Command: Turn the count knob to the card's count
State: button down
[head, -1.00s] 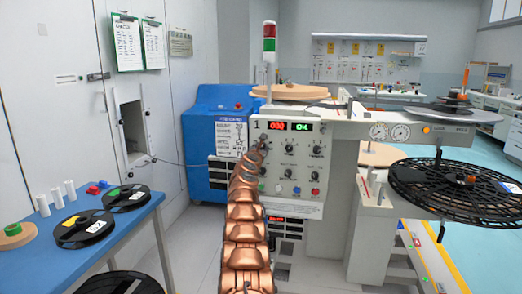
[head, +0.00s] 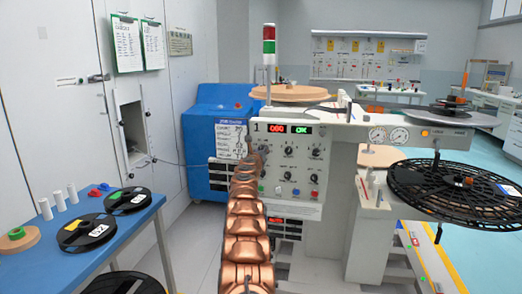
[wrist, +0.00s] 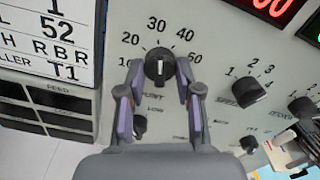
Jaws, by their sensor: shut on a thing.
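The count knob (wrist: 158,68) is black with a pale line, on a dial marked 10 to 60. The line looks near upright, roughly toward the 30; its exact reading is hard to tell. My gripper (wrist: 159,72) has a finger on each side of the knob and is shut on it. In the head view my gripper (head: 250,153) is at the left edge of the control panel (head: 300,205), and my arm hides the knob. The card (wrist: 45,35) shows at the left of the wrist view, with "1", "52", "RBR" and "T1" readable.
A speed knob (wrist: 248,92) marked 1 to 4 and another black knob (wrist: 302,106) are to the right. A small knob (wrist: 140,125) is just below, by my left finger. The red display (head: 278,128) reads zeros beside a green OK (head: 301,129).

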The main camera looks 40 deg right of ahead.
jog(key=n+p, duration=0.4)
jog(key=n, duration=0.5)
jog(key=shift+s+n+p, duration=0.1)
jog(key=shift+n+p, duration=0.2)
jog(key=shift+n, duration=0.1)
dwell(0.4)
jog(key=c, duration=0.8)
grip_release()
jog(key=shift+r, duration=0.1)
jog(key=shift+o, duration=0.2)
jog(key=shift+a, duration=0.1)
jog(key=v, duration=0.7)
